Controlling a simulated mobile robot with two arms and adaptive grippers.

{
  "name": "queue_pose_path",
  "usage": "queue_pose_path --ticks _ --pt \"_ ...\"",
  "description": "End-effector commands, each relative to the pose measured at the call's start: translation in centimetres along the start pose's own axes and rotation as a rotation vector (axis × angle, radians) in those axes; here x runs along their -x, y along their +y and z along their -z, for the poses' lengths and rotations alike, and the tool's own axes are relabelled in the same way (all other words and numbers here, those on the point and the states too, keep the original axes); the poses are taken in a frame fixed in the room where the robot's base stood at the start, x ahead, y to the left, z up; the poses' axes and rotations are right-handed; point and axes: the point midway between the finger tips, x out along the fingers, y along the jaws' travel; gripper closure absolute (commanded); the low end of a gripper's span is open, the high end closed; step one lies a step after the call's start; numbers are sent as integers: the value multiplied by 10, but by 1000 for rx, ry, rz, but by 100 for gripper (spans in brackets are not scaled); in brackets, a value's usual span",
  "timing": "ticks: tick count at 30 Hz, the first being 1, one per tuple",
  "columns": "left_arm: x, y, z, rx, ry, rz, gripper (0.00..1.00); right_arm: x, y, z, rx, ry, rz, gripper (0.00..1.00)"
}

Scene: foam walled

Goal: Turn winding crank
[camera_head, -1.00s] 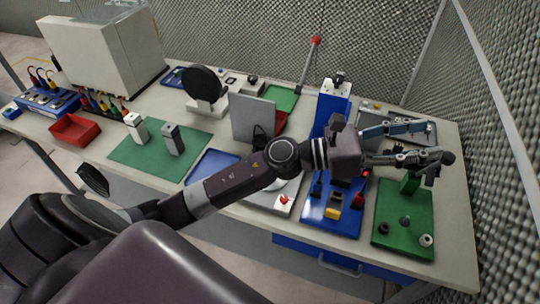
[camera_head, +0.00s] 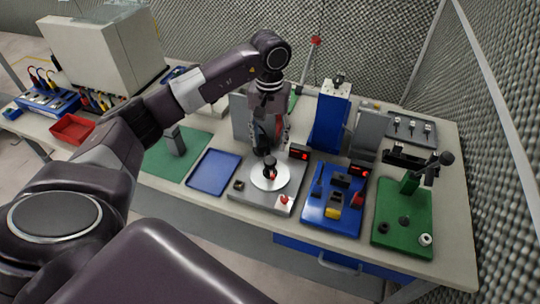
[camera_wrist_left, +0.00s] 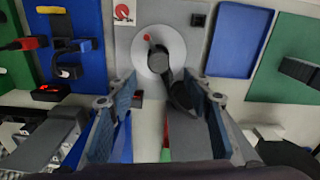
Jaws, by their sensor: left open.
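A crank with a black arm and knob (camera_head: 269,163) sits on a round white disc (camera_head: 262,183) on a grey station near the middle of the bench. In the left wrist view the black crank arm (camera_wrist_left: 182,92) runs from the hub at the white disc (camera_wrist_left: 174,36) back toward my fingers, with a red dot on the disc. My left gripper (camera_head: 268,142) points down just behind and above the disc. In the wrist view its blue-padded fingers (camera_wrist_left: 160,102) are open and the crank handle end shows between them, near the right finger; contact cannot be told. My right gripper is not in view.
To the right are a blue board (camera_head: 318,212) with small parts and a green board (camera_head: 388,228) with a post and black-handled bar. A blue tray (camera_head: 213,172) lies left. A tall blue block (camera_head: 330,122) and grey panels stand behind.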

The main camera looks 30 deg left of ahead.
Motion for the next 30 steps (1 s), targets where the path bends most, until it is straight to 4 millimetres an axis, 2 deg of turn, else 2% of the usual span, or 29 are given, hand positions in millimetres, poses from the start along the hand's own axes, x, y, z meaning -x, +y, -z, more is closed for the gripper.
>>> queue_pose_path --ticks 12,18,24,30 --pt "-60 2 -2 1 -6 -4 54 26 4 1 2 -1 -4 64" --pt "-71 2 -2 -1 -3 -5 54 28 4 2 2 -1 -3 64" --pt "-72 2 -2 0 -2 -5 54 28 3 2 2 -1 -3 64" --pt "-72 2 -1 0 -2 -5 76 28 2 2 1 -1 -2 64"
